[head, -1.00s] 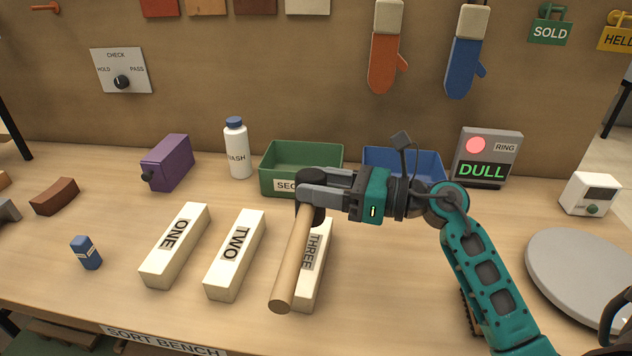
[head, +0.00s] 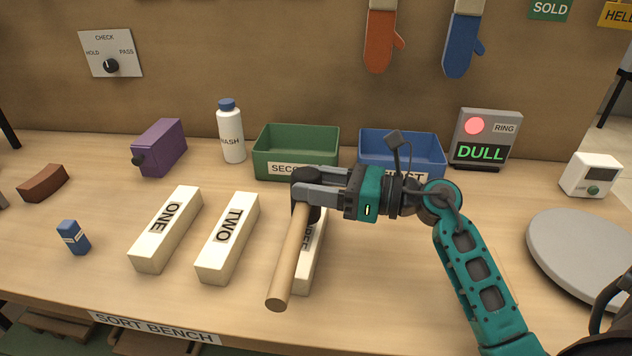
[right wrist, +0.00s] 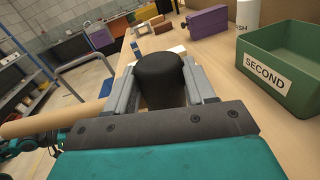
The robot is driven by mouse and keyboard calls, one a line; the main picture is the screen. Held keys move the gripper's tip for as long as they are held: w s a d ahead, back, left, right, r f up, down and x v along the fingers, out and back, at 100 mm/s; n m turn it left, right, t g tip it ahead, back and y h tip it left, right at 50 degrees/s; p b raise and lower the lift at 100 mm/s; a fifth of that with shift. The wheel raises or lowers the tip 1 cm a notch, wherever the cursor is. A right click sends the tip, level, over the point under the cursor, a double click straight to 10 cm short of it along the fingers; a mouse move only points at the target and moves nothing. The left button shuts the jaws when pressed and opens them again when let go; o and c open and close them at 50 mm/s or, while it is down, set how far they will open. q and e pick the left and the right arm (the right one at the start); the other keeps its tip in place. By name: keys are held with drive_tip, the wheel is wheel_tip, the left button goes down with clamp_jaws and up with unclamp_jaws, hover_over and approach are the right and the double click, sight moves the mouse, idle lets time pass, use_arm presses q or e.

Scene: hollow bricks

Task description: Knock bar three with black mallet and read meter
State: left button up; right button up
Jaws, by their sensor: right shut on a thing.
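My right gripper (head: 310,192) is shut on the black mallet, by its dark head, over bar three. The mallet's black head (right wrist: 160,75) sits between the fingers in the right wrist view, and its wooden handle (head: 288,262) slants toward the bench front. Bar three (head: 313,262) is a cream bar partly hidden under the mallet; I cannot tell whether they touch. Bar one (head: 167,230) and bar two (head: 229,238) lie to its left. The meter (head: 485,140) at the back right has a lit red lamp marked RING and reads DULL in green. My left gripper is not in view.
Behind the bars stand a green SECOND bin (head: 297,153), a blue FIRST bin (head: 402,157), a white bottle (head: 232,137) and a purple block (head: 160,148). A grey disc (head: 588,255) and a white device (head: 592,175) are at right. A small blue object (head: 73,238) is at left.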

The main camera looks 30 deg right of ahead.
wheel_tip(320, 180, down, 4)
drive_tip(key=b, duration=0.3)
drive_tip(key=shift+r+p, duration=0.5)
drive_tip(key=shift+r, duration=0.15)
drive_tip(key=shift+r+p, duration=0.9)
drive_tip(key=shift+r, duration=0.5)
wheel_tip(320, 180, up, 4)
drive_tip(key=p, duration=0.3)
drive_tip(key=shift+r, duration=0.1)
